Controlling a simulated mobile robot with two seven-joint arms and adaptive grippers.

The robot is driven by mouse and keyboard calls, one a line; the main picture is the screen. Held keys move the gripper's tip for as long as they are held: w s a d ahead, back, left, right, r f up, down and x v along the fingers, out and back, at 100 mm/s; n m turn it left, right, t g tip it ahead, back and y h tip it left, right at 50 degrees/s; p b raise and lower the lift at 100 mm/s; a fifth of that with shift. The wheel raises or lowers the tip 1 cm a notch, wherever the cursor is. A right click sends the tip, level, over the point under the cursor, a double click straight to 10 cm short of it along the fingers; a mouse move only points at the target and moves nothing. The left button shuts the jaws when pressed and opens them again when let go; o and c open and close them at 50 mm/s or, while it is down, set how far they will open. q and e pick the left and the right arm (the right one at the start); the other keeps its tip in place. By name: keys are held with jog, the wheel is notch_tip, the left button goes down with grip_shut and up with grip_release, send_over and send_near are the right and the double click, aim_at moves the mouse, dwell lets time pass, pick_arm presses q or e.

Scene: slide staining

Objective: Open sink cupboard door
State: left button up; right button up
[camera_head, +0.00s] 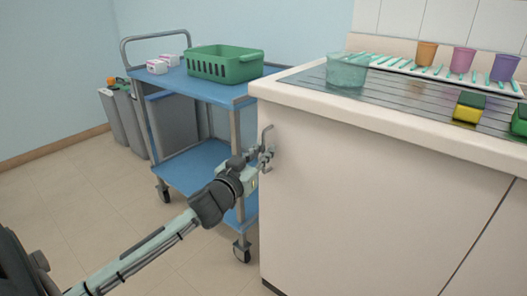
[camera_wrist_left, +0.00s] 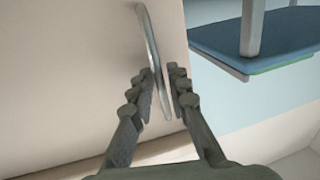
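The sink cupboard door (camera_head: 350,200) is a plain pale panel under the counter, and it looks shut. Its metal bar handle (camera_head: 267,136) is upright near the door's left edge. In the left wrist view the handle (camera_wrist_left: 152,45) runs down between the two fingers of my left gripper (camera_wrist_left: 163,88). The fingers stand partly apart on either side of the bar, with narrow gaps showing, so the gripper does not look clamped. In the head view my left gripper (camera_head: 262,160) is at the handle's lower part. My right gripper is not in view.
A blue trolley (camera_head: 190,86) with a green basket (camera_head: 225,66) stands close left of the cupboard. Grey bins (camera_head: 122,118) stand behind it. The counter (camera_head: 400,122) holds a glass beaker (camera_head: 347,72) and several coloured cups.

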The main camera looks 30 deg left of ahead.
pick_arm(q)
jog(key=shift+w, duration=0.2)
grip_shut()
jog(key=shift+s, duration=0.1)
